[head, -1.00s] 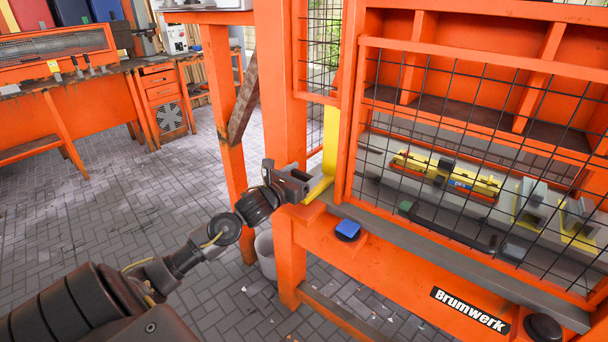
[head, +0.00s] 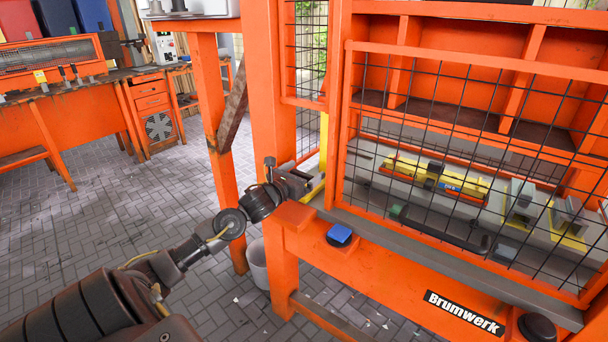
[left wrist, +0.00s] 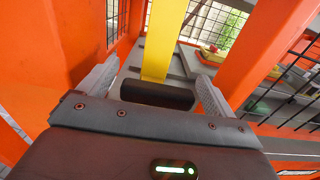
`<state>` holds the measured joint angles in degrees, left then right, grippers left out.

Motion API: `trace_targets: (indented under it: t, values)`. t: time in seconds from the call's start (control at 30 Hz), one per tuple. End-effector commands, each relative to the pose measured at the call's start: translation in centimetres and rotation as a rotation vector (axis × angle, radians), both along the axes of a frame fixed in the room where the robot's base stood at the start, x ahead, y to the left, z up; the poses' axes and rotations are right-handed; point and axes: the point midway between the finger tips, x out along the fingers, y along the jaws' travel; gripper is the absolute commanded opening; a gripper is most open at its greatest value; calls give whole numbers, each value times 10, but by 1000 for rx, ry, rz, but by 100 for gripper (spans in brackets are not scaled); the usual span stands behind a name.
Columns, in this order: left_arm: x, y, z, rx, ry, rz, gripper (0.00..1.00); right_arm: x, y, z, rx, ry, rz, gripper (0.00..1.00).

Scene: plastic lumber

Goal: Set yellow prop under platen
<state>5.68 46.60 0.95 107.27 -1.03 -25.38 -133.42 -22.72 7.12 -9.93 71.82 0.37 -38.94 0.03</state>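The yellow prop (head: 323,145) stands upright in the narrow gap beside the orange press post, and its lower end reaches the grey press bed. In the left wrist view the yellow prop (left wrist: 160,38) runs up ahead of my gripper, and a black cylindrical piece lies across its foot. My left gripper (head: 304,184) is at the prop's base. In the left wrist view my left gripper (left wrist: 157,80) has its two grey fingers wide apart, on either side of the black piece; I see no clear contact. The platen cannot be made out. My right gripper is not in view.
The orange press frame (head: 272,110) and a wire mesh guard (head: 455,150) hem in the opening. Yellow and grey tooling (head: 440,178) lies behind the mesh. A blue button (head: 340,234) sits on the front ledge. A grey bin (head: 258,265) stands below. Floor to the left is open.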

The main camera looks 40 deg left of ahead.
Motion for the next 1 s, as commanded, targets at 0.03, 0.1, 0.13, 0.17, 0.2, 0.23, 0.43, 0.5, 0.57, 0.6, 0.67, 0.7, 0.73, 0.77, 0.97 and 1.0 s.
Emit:
trace_targets:
  t: [0.03, 0.1, 0.13, 0.17, 0.2, 0.23, 0.43, 0.5, 0.57, 0.6, 0.67, 0.7, 0.73, 0.77, 0.97, 1.0]
  values:
    - [0, 0, 0, 0, 1, 0, 95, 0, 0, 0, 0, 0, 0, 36]
    - [-1, 0, -1, 0, 1, 0, 95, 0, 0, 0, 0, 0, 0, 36]
    - [-1, 0, -1, 0, 1, 0, 95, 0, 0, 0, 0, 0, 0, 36]
    - [-1, 0, -1, 0, 1, 0, 95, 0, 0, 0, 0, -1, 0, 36]
    - [-1, 1, -1, 0, 1, 1, 95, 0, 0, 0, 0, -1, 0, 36]
    - [-1, 0, -1, 0, 1, 1, 95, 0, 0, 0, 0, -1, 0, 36]
    - [-11, 0, -2, 1, 2, 1, 95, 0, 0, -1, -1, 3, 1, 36]
    - [-21, -2, -3, 2, 4, -1, 95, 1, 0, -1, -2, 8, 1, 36]
    - [-33, -3, -3, 2, 5, -1, 95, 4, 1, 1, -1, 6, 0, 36]
    - [-40, -4, -4, 2, 5, 0, 95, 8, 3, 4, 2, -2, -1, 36]
    - [-51, -5, -4, 1, 6, -1, 95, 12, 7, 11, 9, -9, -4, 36]
    - [-59, -7, -4, 1, 5, -3, 95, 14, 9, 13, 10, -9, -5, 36]
    - [-64, -7, -4, 0, 4, -1, 95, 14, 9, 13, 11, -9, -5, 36]
    - [-69, -7, -4, 0, 4, -1, 95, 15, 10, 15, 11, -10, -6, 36]
    - [-95, -10, -3, 0, 4, 0, 95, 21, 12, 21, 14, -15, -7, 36]
    - [-99, -10, -2, 0, 3, 0, 95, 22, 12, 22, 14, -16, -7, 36]
